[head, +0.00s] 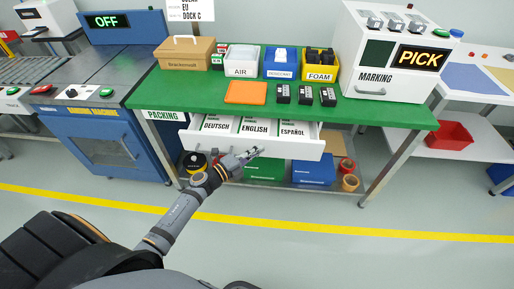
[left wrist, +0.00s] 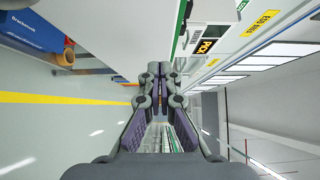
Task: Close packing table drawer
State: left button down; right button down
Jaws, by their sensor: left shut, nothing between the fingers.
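The packing table (head: 390,112) has a green top. Its white drawer (head: 295,151) stands pulled out below the front edge, holding booklet stacks marked DEUTSCH, ENGLISH and ESPAÑOL. My left gripper (head: 254,153) is in front of the drawer's front panel, near its middle, with its fingers shut and empty. In the left wrist view the shut fingertips (left wrist: 160,72) point toward a large white panel (left wrist: 115,30), which seems to be the drawer front. I cannot tell whether they touch it. My right gripper is not in view.
On the table stand a cardboard box (head: 185,54), bins marked AIR and FOAM, an orange pad (head: 246,92), black devices and a MARKING machine (head: 375,75). Below are a green box (head: 264,169), a blue box (head: 313,171) and tape rolls. A blue machine (head: 105,145) stands left.

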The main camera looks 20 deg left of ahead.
pick_arm(q)
jog(key=shift+w+a, duration=0.2)
jog(key=shift+w, duration=0.45)
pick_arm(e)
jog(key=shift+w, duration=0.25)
